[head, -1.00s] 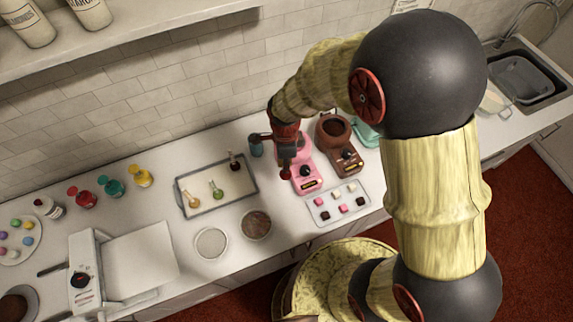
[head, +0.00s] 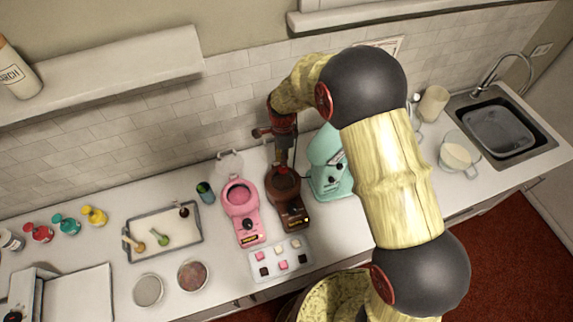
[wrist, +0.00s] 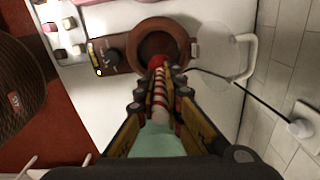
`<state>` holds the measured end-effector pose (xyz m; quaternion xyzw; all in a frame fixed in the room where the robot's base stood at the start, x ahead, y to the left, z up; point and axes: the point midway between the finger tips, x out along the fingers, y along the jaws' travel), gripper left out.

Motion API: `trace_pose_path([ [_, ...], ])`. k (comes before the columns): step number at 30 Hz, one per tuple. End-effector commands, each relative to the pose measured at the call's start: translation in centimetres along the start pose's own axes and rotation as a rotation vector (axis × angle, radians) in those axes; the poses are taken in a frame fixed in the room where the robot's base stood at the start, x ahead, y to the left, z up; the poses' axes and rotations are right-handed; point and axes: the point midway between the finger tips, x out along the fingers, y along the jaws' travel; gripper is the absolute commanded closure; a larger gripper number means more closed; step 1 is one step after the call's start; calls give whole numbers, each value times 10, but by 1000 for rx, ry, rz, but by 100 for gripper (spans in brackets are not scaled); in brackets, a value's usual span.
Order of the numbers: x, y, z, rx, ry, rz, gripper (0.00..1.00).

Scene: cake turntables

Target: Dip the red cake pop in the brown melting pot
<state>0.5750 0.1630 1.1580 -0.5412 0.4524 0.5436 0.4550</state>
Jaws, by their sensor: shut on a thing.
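My gripper (head: 284,150) is shut on the red-and-white striped stick of the red cake pop (wrist: 157,62), seen between the fingers (wrist: 157,88) in the wrist view. The pop also shows as a small red ball (head: 283,170) in the head view. It points down over the bowl of the brown melting pot (head: 292,212). The pot's round rim (wrist: 143,42) shows beyond the pop in the wrist view. I cannot tell whether the pop touches the pot's contents.
A pink melting pot (head: 247,228) stands just left of the brown one, and a mint-green mixer (head: 325,165) stands to its right. A tray of small cubes (head: 265,257) lies in front. A tray (head: 185,245) with three other pops is at left.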

Motion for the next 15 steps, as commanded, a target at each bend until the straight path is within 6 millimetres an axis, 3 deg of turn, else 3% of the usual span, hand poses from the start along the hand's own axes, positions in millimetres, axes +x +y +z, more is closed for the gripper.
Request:
trace_pose_path([
  [8,12,1,0,-7,0,1,100],
  [15,34,2,0,-7,0,3,100],
])
